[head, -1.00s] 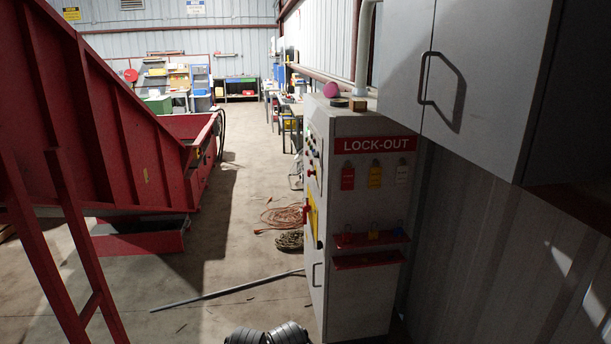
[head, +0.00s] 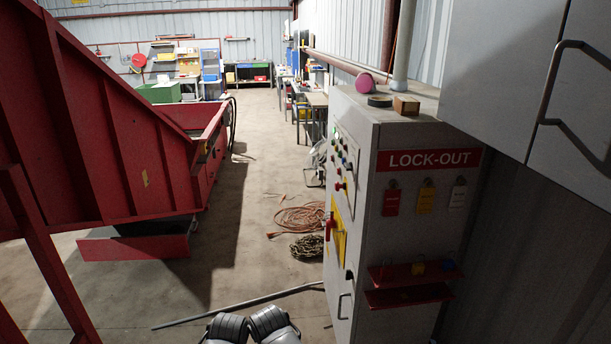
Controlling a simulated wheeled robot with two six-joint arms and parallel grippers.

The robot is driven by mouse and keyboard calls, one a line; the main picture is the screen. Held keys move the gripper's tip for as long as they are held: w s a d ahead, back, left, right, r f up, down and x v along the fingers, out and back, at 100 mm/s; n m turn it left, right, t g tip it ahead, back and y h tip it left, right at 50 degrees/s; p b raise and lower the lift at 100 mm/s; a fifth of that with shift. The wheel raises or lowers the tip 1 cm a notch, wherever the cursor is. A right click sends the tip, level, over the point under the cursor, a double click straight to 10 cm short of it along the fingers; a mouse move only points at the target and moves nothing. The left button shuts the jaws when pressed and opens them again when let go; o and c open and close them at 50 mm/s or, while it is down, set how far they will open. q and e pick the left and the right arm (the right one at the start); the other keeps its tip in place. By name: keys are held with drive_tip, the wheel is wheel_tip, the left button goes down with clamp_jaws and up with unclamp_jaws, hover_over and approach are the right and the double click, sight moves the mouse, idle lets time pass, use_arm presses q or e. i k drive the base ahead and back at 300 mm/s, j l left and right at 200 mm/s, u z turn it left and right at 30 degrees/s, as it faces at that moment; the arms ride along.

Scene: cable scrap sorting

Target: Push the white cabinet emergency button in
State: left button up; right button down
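The white cabinet (head: 405,240) stands right of centre, with a red LOCK-OUT sign on its near face. Its left-hand face is seen at a steep slant and carries a column of small knobs and lights. A small red knob (head: 341,186) sticks out below them. Lower down, a larger red handle (head: 330,227) sits by a yellow plate (head: 339,236). Which red part is the emergency button, and whether it is in or out, is too small to tell. Grey rounded parts of my own arms show at the bottom edge. Neither gripper's fingers are in view.
A grey rod (head: 235,307) lies on the floor before the cabinet. An orange cable coil (head: 300,218) and a darker coil (head: 307,246) lie beyond. A red machine (head: 110,130) fills the left. A wall cabinet (head: 515,75) overhangs at right.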

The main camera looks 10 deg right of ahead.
sight(337, 186)
drive_tip(key=i+u, duration=0.1)
drive_tip(key=i, duration=0.45)
drive_tip(key=i+l+u, duration=0.15)
drive_tip(key=i, duration=0.4)
